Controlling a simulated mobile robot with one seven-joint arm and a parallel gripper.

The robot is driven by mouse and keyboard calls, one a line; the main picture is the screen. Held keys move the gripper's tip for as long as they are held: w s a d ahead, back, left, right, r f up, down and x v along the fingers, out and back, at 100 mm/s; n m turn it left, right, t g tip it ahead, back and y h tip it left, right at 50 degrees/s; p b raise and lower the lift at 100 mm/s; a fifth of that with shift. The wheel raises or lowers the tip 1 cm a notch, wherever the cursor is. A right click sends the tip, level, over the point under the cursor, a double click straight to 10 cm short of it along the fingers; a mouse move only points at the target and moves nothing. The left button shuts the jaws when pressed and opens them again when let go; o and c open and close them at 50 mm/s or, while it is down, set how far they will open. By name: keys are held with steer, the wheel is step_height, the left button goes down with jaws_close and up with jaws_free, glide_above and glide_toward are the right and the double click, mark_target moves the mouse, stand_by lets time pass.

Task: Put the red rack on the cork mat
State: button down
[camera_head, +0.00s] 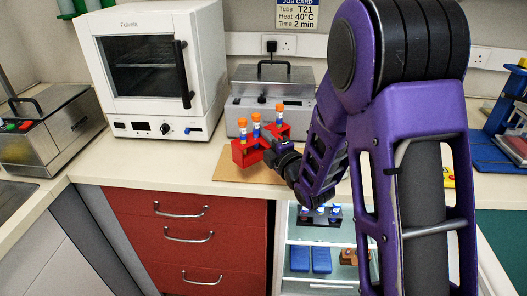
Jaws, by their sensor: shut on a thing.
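The red rack (242,155) is at the middle of the bench, with several orange-capped tubes (256,122) standing in it. My gripper (268,146) reaches in from the right and is shut on the rack; its fingertips are partly hidden against it. The cork mat (229,170) lies flat on the bench under and around the rack. The rack is over the mat, but I cannot tell whether its base touches it. My purple arm hides the right part of the mat.
A white oven (118,112) stands left of the mat and a steel bath (245,100) behind it. Bare bench lies left of the mat.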

mark_target(263, 149)
steer(key=shift+f, duration=2.25)
steer(key=shift+f+b, duration=0.2)
steer(key=shift+b, duration=0.35)
steer(key=c, duration=1)
jaws_free()
steer(key=shift+o, duration=0.2)
steer(key=shift+r, duration=0.1)
